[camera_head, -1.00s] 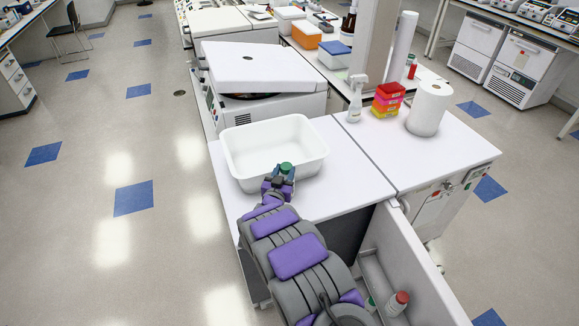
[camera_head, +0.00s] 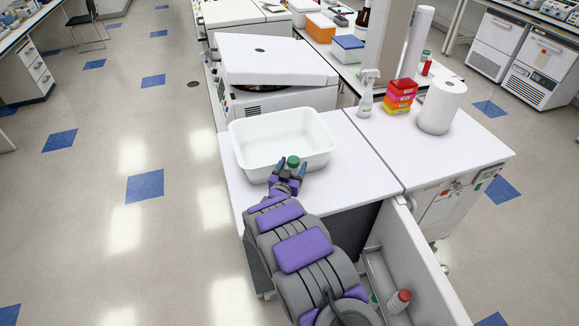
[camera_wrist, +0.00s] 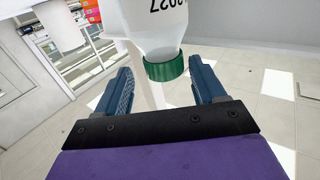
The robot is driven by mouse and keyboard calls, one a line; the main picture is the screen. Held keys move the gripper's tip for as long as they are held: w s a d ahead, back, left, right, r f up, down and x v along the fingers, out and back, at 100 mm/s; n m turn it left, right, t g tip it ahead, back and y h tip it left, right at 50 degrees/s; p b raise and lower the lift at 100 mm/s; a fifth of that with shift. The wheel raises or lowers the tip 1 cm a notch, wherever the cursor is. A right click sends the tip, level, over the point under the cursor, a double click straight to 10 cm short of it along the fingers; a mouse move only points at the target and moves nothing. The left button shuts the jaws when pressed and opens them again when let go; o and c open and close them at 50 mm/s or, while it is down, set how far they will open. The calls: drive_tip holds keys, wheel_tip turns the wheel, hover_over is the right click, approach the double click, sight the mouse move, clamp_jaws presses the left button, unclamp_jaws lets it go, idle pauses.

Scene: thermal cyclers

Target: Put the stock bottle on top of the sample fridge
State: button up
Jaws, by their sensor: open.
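The stock bottle is white with a green cap (camera_head: 293,161). My gripper (camera_head: 292,170) is open, and gaps show on both sides of the cap in the wrist view. A white cabinet top (camera_head: 355,185), apparently the sample fridge's, lies under the tub. Whether the bottle rests on it is hidden.
A white tub (camera_head: 240,165) stands on the left of this top. An open door (camera_head: 440,275) with a red-capped bottle (camera_head: 399,301) on its shelf juts out at the front right. A paper roll (camera_head: 441,108), spray bottle (camera_head: 366,95) and stacked boxes (camera_head: 400,97) stand behind right.

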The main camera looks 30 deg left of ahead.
drive_tip(key=shift+r, duration=0.15)
drive_tip(key=s, duration=0.5)
drive_tip(key=shift+a+f+p, duration=0.25)
drive_tip(key=shift+f+p, duration=0.05)
drive_tip(key=shift+f, duration=0.05)
drive_tip(key=d+v, duration=0.1)
drive_tip(key=v, duration=0.6)
drive_tip(key=w+d+r+m+g, duration=0.1)
drive_tip(key=w+d+r+g, duration=0.4)
drive_tip(key=w+d+r, duration=0.15)
drive_tip(key=s+d+r+g, duration=0.3)
drive_tip(key=d+r+g, duration=0.25)
drive_tip(key=d, duration=0.65)
drive_tip(key=s+d+r+g+h, duration=0.1)
drive_tip(key=s+d+r+g, duration=0.1)
drive_tip(key=s+d, duration=0.8)
drive_tip(key=s+d+r+m+g+h, duration=0.1)
drive_tip(key=s+d+r+g, duration=0.2)
drive_tip(key=s+d, duration=0.7)
drive_tip(key=s+d+r+g+h, duration=0.2)
drive_tip(key=s+d+g, duration=0.2)
drive_tip(key=s+d, duration=0.6)
drive_tip(key=s, duration=0.5)
drive_tip(key=shift+d+r+m+p, duration=0.25)
drive_tip(key=shift+r+m+p, duration=0.05)
drive_tip(key=shift+r, duration=0.1)
